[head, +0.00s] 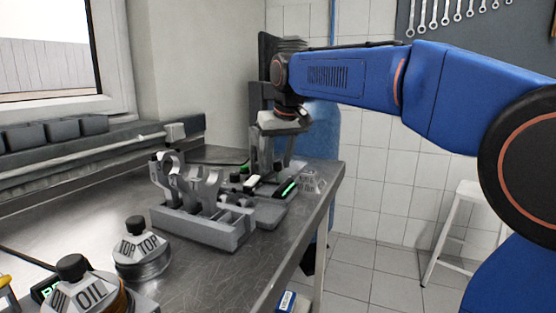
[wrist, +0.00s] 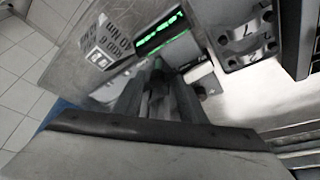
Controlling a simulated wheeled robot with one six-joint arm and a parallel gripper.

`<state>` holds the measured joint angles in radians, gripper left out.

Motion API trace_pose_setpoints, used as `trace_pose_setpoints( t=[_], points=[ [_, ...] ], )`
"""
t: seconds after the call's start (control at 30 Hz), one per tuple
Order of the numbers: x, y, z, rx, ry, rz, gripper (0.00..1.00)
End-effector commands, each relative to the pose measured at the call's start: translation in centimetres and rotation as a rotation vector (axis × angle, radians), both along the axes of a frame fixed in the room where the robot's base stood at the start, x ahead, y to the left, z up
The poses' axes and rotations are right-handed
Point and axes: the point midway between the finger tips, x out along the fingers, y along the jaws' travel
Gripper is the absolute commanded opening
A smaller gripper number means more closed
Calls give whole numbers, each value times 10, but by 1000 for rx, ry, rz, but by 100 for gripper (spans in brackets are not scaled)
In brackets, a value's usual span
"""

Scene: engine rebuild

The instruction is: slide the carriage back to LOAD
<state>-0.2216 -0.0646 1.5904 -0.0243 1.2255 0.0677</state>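My gripper (head: 277,150) points down over the far right part of the bench, beside a dark upright column. In the wrist view its two dark fingers (wrist: 157,85) reach close together around a dark, narrow shape. I cannot tell whether they grip it or are apart from it. Below is a grey unit with a lit green display (head: 286,188), which also shows in the wrist view (wrist: 160,35). A small white block (head: 252,184) sits beside the display. I cannot make out which part is the carriage, and no LOAD mark is readable.
A grey fixture (head: 205,228) with upright rod-like parts stands left of the display unit. A labelled grey block (head: 312,181) is near the bench's right edge.

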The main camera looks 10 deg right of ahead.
Motion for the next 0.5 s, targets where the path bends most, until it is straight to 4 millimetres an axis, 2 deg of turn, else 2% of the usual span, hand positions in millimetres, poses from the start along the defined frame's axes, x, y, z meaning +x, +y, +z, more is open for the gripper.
trace_pose_setpoints(
  t=[0.27,0.5],
  points=[
    [-3,-1,10,0,-3,0,38],
    [-18,-3,48,0,-6,0,38]
  ],
)
